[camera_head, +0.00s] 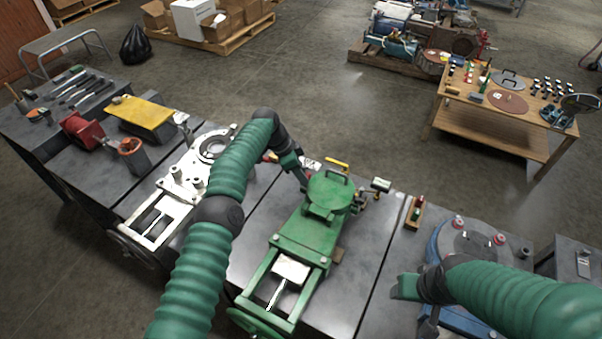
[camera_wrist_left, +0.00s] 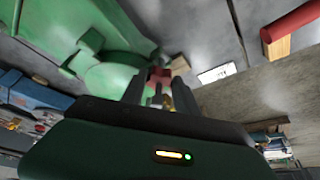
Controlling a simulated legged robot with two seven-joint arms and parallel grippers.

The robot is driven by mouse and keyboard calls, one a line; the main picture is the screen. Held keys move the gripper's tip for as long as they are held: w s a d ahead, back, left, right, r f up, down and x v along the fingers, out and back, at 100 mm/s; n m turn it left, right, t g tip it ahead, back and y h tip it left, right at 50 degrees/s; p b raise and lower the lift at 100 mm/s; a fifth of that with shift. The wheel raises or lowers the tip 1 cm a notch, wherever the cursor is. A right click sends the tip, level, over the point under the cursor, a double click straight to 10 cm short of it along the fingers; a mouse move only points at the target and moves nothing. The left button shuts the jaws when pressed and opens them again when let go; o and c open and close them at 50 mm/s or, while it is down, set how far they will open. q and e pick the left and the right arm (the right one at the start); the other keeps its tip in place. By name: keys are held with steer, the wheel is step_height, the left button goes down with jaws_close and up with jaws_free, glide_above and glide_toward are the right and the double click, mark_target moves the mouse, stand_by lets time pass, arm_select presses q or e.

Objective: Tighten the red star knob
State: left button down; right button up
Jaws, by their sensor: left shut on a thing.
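The red star knob (camera_wrist_left: 160,75) shows in the left wrist view beside the green machine (camera_wrist_left: 118,82). My left gripper (camera_wrist_left: 160,84) has its two fingers on either side of the knob and is shut on it. In the head view, my left gripper (camera_head: 304,186) reaches down to the left side of the green machine (camera_head: 305,240); the knob itself is hidden there. My right gripper (camera_head: 402,288) is at the lower right, beside a blue machine; its fingers are not clear.
A white machine (camera_head: 165,208) stands left of the green one. The blue machine (camera_head: 440,245) with red knobs is at the right. A wooden table (camera_head: 480,107) stands farther back.

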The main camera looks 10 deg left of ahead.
arm_select(q)
steer(key=shift+w+a+r, duration=0.1)
steer(key=c, duration=0.9)
jaws_free()
steer(key=p+v, duration=0.2)
steer(key=v, duration=1.4)
steer(key=shift+a+r+p, duration=0.2)
steer(key=shift+r+p, duration=0.05)
steer(key=shift+p, duration=0.05)
